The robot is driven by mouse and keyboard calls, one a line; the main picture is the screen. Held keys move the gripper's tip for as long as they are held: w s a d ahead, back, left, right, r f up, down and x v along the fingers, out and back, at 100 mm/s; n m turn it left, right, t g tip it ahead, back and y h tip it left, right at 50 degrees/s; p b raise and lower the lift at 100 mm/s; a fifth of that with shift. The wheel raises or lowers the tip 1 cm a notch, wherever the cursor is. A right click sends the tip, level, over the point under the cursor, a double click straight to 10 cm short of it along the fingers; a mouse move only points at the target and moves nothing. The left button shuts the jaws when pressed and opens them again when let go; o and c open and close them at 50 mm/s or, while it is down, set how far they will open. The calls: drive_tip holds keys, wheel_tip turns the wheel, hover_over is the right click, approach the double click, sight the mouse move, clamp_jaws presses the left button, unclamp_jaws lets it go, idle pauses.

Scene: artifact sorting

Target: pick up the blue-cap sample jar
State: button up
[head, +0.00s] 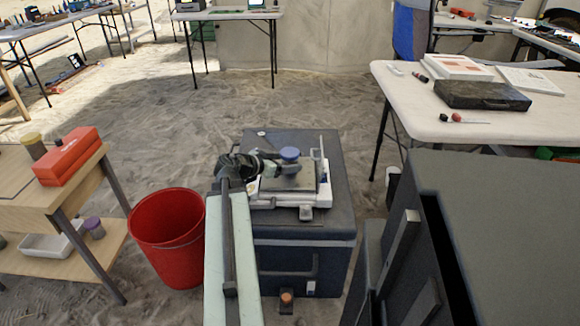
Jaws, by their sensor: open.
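The blue-cap sample jar (290,153) is upright over the flat grey top of a white-and-grey instrument (310,195). That instrument sits on a dark storage case (335,222). Its blue cap shows clearly; most of its body is hidden. My gripper (284,166) is at the jar, reaching in from the left, just below the cap. The jaws are open. I cannot tell whether a finger touches the jar.
A red bin (168,237) stands left of the case. A wooden table (20,197) at left holds a red box (68,155) and an olive-lidded jar (34,144); a purple-capped jar (94,227) is on its lower shelf. A white table (400,83) is at right.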

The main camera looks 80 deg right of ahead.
sight(295, 162)
drive_tip(key=b+x, duration=0.1)
drive_tip(key=x, duration=0.1)
drive_tip(key=b+x, duration=0.1)
drive_tip(key=x, duration=0.1)
drive_tip(key=shift+s+f, duration=0.15)
drive_tip(key=shift+f, duration=0.3)
drive_tip(key=shift+s+d, duration=0.15)
drive_tip(key=shift+d, duration=0.05)
drive_tip(key=shift+r, duration=0.1)
clamp_jaws()
drive_tip(key=shift+r, duration=0.1)
wheel_tip(295, 162, up, 18)
drive_tip(key=p, duration=1.8)
